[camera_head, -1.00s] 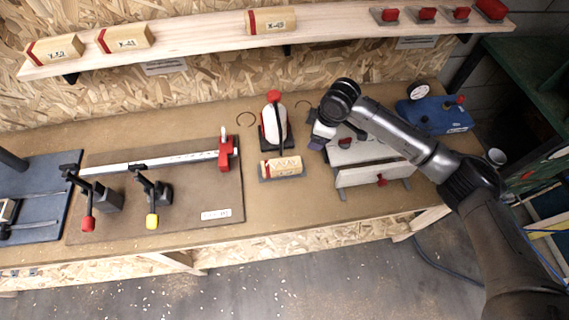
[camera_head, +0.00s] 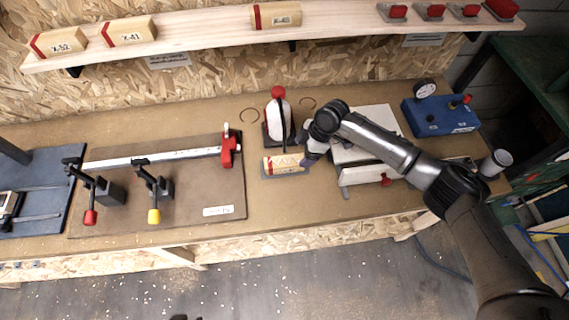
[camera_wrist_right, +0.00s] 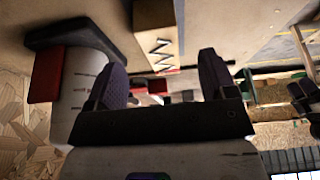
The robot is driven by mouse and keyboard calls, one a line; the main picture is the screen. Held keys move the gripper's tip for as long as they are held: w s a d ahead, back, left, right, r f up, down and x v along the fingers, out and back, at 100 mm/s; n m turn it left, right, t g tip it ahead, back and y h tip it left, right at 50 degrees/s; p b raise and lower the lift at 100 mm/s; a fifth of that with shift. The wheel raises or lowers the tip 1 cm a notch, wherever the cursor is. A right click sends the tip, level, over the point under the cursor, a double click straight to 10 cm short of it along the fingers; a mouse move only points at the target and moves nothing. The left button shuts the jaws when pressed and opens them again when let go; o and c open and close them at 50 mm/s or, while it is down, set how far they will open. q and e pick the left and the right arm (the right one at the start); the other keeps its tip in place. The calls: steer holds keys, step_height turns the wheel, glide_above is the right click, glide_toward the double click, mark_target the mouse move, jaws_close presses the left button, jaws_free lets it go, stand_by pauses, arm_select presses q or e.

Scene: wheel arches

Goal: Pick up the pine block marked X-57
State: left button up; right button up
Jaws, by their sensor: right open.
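On the shelf lie three pine blocks with red bands: the left one (camera_head: 58,42) seems to read X-52, the middle one (camera_head: 128,31) X-41, the right one (camera_head: 277,15) is unclear.
A white, red-topped tool (camera_head: 278,120) on a black base stands just behind the bench block. A white-topped fixture (camera_head: 362,174) is under my right arm. A blue gauge box (camera_head: 440,116) stands at right. A clamp board (camera_head: 190,190) is at left.

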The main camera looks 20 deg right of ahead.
mark_target(297, 159)
steer(key=shift+x, duration=2.9)
steer(key=shift+d, duration=0.1)
steer(key=c, duration=1.1)
